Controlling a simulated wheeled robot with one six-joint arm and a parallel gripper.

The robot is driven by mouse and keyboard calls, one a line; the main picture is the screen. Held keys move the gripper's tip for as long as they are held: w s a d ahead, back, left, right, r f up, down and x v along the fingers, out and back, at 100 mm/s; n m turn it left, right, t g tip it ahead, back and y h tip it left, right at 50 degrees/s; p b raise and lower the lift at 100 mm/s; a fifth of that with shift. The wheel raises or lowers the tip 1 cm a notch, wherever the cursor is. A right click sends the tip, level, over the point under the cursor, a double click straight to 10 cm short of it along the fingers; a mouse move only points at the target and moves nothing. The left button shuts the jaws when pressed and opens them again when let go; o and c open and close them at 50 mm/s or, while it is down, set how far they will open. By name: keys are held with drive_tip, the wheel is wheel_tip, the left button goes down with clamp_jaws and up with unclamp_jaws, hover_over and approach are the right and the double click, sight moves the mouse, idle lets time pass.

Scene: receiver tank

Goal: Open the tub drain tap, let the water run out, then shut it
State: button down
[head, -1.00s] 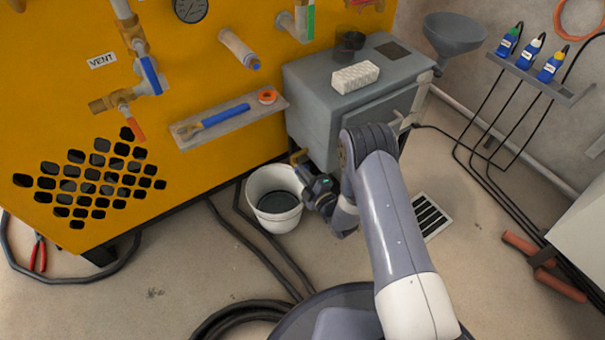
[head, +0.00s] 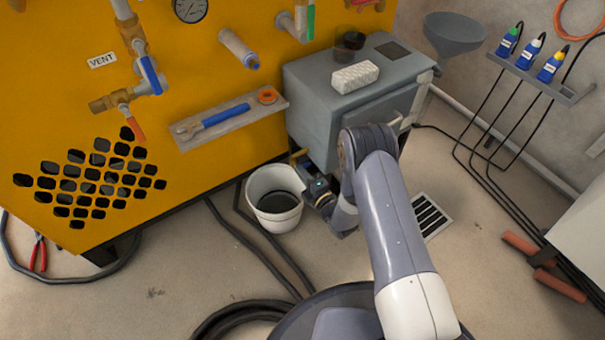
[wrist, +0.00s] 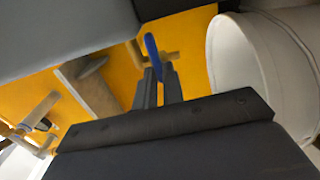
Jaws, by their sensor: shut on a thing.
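The drain tap is brass (wrist: 171,58) with a blue lever (wrist: 152,50). In the head view only a bit of the tap's brass (head: 298,156) shows low on the tub's left side. My gripper (wrist: 158,78) is shut on the blue lever, whose far end stands out beyond the fingers. The white bucket (head: 262,181) is on the floor just left of my wrist, with dark liquid (head: 277,203) in it. The tap's outlet is hidden.
Hoses (head: 255,248) lie on the floor in front of the bucket. A shelf (head: 228,122) with a blue-handled tool sticks out of the machine above. A floor grate (head: 430,216) lies right of my arm. The floor at front left is mostly clear.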

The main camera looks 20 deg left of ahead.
drive_tip(key=c, duration=1.5)
unclamp_jaws()
drive_tip(key=p+v, duration=0.3)
drive_tip(key=v, duration=0.7)
drive_tip(key=shift+s+d+p, duration=0.25)
drive_tip(key=shift+s+p, duration=0.05)
drive_tip(key=shift+s, duration=0.05)
drive_tip(key=b+x, duration=0.3)
drive_tip(key=x, duration=0.7)
drive_tip(key=shift+w+a+b, duration=0.25)
drive_tip(key=shift+w+b, duration=0.05)
drive_tip(key=shift+w, duration=0.05)
